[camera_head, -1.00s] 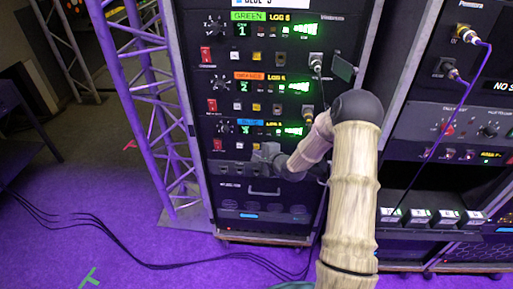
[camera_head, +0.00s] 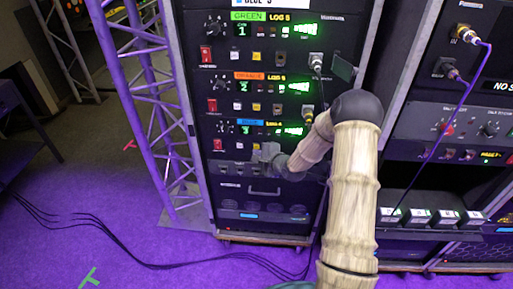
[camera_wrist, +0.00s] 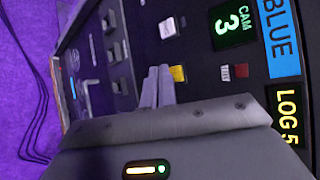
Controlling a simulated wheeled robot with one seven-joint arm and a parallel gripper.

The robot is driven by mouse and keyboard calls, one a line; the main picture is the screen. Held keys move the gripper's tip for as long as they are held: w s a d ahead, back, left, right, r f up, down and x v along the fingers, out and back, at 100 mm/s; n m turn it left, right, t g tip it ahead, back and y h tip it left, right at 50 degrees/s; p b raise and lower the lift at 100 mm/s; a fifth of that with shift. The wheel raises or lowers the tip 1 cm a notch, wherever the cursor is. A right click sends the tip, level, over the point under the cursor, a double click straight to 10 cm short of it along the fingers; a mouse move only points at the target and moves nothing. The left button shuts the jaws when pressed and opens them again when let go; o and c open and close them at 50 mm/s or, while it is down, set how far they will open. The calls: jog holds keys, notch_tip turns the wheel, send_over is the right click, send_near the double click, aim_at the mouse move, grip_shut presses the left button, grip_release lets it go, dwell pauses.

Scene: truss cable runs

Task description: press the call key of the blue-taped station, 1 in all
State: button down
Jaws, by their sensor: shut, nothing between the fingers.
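The blue-taped station is the lowest of three stacked units; its blue tape (camera_head: 250,122) reads BLUE in the wrist view (camera_wrist: 282,38), beside a green CAM 3 display (camera_wrist: 233,28) and a LOG 5 readout (camera_wrist: 289,113). My gripper (camera_head: 264,152) is at the lower part of this unit. In the wrist view its shut, empty fingertips (camera_wrist: 158,71) are close beside a yellow key (camera_wrist: 178,73); I cannot tell whether they touch it. A white key (camera_wrist: 167,28) and a small red part (camera_wrist: 227,72) are also on this panel. Key labels are unreadable.
The green-taped unit (camera_head: 248,16) and orange-taped unit (camera_head: 250,76) are above. A cable plugs in at the rack's right side (camera_head: 316,62). A purple truss (camera_head: 150,100) stands left of the rack. Black cables (camera_head: 150,265) lie on the floor.

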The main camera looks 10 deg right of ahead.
jog(key=shift+w, duration=0.1)
jog(key=shift+w+d, duration=0.1)
jog(key=shift+w, duration=0.2)
jog(key=shift+w+d+p, duration=0.15)
jog(key=shift+w+p, duration=0.2)
jog(key=shift+p, duration=0.05)
dwell(0.6)
dwell(0.4)
jog(key=shift+s+a, duration=0.25)
jog(key=shift+s, duration=0.5)
jog(key=shift+s+a+p, duration=0.1)
jog(key=shift+s+a, duration=0.15)
jog(key=shift+s, duration=0.55)
jog(key=shift+s+a+p, duration=0.1)
jog(key=shift+s+a, duration=0.2)
jog(key=shift+s, duration=0.5)
jog(key=shift+s+a+p, duration=0.1)
jog(key=shift+s+a, duration=0.15)
jog(key=shift+s, duration=0.55)
